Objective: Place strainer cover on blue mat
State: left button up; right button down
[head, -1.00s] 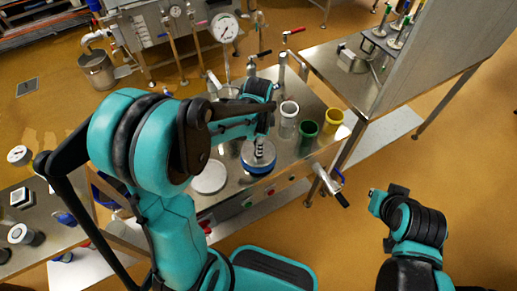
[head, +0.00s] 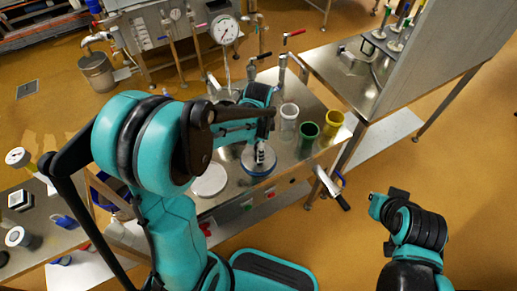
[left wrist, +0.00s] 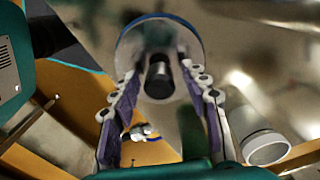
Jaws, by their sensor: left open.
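The strainer cover (head: 252,155) is a round, shiny metal disc with a dark upright knob. It lies flat on the steel table, with a blue edge showing around it, which looks like the blue mat (head: 262,174) under it. In the left wrist view the cover (left wrist: 135,62) also shows a blue rim (left wrist: 165,17). My left gripper (head: 263,141) is above the cover. In the left wrist view its two open fingers (left wrist: 160,85) stand either side of the black knob (left wrist: 159,78), apart from it. My right gripper (head: 385,205) is away from the table, its fingers unclear.
A white cup (head: 289,117), a green cup (head: 308,131) and a yellow cup (head: 333,121) stand right of the cover. A white disc (head: 210,180) lies to its left. A metal valve with a dark handle (head: 332,187) juts from the table's front right edge.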

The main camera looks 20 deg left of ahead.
pick_arm(q)
notch_tip(320, 180, up, 10)
jog(key=p, duration=0.3)
jog(key=shift+r+p, duration=0.25)
jog(key=shift+p, duration=0.05)
jog(key=s+r+n+t, duration=0.5)
jog(key=s+n+t, duration=0.2)
jog(key=s+n, duration=0.4)
jog(key=shift+s+d+r+n, duration=0.15)
jog(key=shift+r+n, duration=0.2)
jog(key=shift+n, duration=0.05)
jog(key=shift+f, duration=0.4)
